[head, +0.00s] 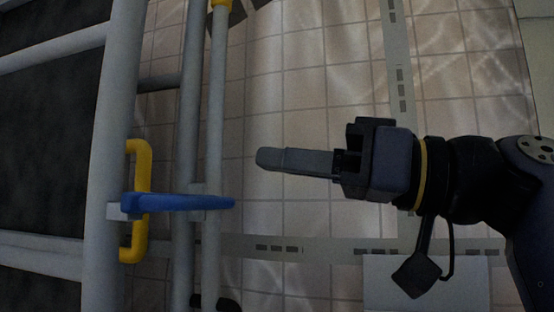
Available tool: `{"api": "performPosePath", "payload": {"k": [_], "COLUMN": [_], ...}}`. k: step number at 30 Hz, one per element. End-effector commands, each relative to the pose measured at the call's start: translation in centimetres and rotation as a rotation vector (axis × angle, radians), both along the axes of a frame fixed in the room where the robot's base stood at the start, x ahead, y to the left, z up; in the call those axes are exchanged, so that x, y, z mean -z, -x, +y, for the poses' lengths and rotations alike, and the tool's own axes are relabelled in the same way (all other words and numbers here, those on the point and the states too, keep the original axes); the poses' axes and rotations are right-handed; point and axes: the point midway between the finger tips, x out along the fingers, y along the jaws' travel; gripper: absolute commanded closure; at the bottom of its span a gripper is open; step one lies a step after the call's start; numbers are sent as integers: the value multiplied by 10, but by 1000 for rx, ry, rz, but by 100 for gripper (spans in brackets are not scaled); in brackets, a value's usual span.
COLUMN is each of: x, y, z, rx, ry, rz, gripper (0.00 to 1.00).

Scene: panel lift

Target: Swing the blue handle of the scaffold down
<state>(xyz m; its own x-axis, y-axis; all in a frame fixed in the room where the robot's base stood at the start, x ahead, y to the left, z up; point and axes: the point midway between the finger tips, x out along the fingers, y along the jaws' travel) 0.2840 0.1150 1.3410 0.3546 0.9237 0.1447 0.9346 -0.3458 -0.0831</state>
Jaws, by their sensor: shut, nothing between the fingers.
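The blue handle (180,202) is a tapered lever on the left side of the head view. Its wide end sits at the scaffold's grey upright (115,150), by a yellow bracket (144,170). Its thin end points right, across two thinner grey poles. My gripper (262,158) comes in from the right with its fingers pointing left. The fingers are closed together and hold nothing. The fingertips are apart from the handle, to the right of its thin end and a little higher in the picture.
Thin grey scaffold poles (214,110) stand between the upright and my gripper's side. Grey rails (50,48) run off to the left over a dark surface. The tiled floor (310,80) around my gripper is clear. A pale flat panel (380,285) lies at the bottom right.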

Motion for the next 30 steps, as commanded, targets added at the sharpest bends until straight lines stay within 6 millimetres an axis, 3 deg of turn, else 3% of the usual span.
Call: {"api": "performPosePath", "payload": {"k": [10,30], "x": [1,0], "y": [3,1], "z": [-8,-1], "rx": [-1,-4], "ry": [-1,1], "rz": [-1,0], "gripper": [100,100]}}
